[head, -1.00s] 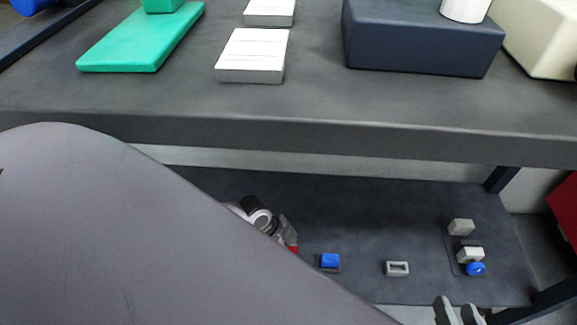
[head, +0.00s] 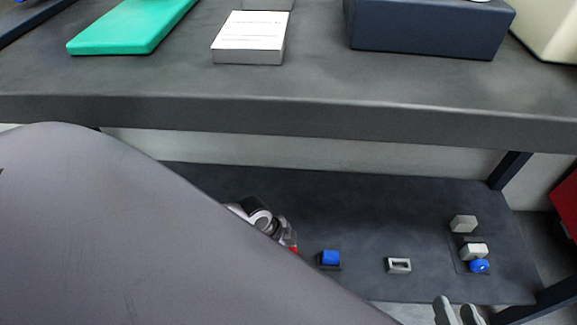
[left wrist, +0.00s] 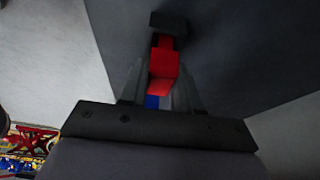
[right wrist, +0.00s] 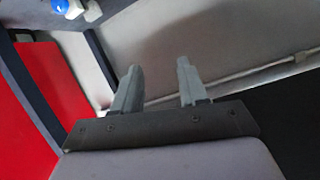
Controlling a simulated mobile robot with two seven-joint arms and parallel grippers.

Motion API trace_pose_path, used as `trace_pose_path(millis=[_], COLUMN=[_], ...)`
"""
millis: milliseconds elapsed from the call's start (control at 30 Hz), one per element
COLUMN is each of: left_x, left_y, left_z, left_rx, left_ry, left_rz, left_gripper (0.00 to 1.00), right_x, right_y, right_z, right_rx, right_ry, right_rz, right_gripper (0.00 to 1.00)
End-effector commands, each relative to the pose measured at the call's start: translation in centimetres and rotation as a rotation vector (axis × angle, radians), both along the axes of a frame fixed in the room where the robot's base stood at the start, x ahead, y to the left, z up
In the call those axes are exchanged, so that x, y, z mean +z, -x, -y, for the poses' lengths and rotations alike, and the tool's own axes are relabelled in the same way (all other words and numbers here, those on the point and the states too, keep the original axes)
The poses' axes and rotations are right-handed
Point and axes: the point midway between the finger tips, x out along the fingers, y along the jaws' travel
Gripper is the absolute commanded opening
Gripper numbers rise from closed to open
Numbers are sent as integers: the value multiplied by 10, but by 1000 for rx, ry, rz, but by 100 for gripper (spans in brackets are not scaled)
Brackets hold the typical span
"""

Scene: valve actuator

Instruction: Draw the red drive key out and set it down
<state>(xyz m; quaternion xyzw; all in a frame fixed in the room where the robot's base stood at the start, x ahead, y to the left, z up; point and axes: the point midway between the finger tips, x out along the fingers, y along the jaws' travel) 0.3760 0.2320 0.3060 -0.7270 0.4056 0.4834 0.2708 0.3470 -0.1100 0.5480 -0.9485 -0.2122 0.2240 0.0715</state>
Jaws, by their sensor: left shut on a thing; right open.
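My left gripper (left wrist: 160,90) is shut on the red drive key (left wrist: 163,65), which shows between its fingers in the left wrist view. A dark block (left wrist: 168,22) lies just beyond the key's far end; I cannot tell whether they are joined. A small blue patch (left wrist: 152,101) shows between the fingers. In the head view the left gripper (head: 287,238) is low over the lower shelf, partly hidden by my arm, with a sliver of red (head: 294,250) at its tip. My right gripper (head: 458,312) is open and empty at the bottom edge; its fingers show in the right wrist view (right wrist: 157,85).
The upper tabletop (head: 330,85) overhangs behind. Bare shelf lies between.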

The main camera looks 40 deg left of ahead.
Motion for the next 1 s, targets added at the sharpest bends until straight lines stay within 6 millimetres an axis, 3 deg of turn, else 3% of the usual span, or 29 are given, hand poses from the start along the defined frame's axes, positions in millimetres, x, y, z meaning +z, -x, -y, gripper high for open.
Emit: trace_pose_path(millis=[67, 100, 167, 200, 500, 667, 1000], left_x=[-3, -2, -2, -2, -2, -2, 54], left_y=[-1, -1, -1, 0, 0, 0, 12], left_z=[0, 0, 0, 0, 0, 0, -19], left_rx=[0, 0, 0, 0, 0, 0, 0], left_ry=[0, 1, 0, 0, 0, -1, -1], left_rz=[1, 2, 1, 1, -1, -1, -1], left_gripper=[0, 38, 58, 61, 61, 61, 61], right_x=[-2, -2, -1, -1, 0, 11, 20], right_y=[0, 0, 0, 0, 0, -4, 4], right_z=[0, 0, 0, 0, -1, -11, 11], right_rx=[0, 0, 0, 0, 2, 22, -18], right_ry=[0, 0, 0, 0, -6, -69, 70], right_rz=[0, 0, 0, 0, 0, 1, 2], right_gripper=[43, 43, 43, 43, 43, 43, 43])
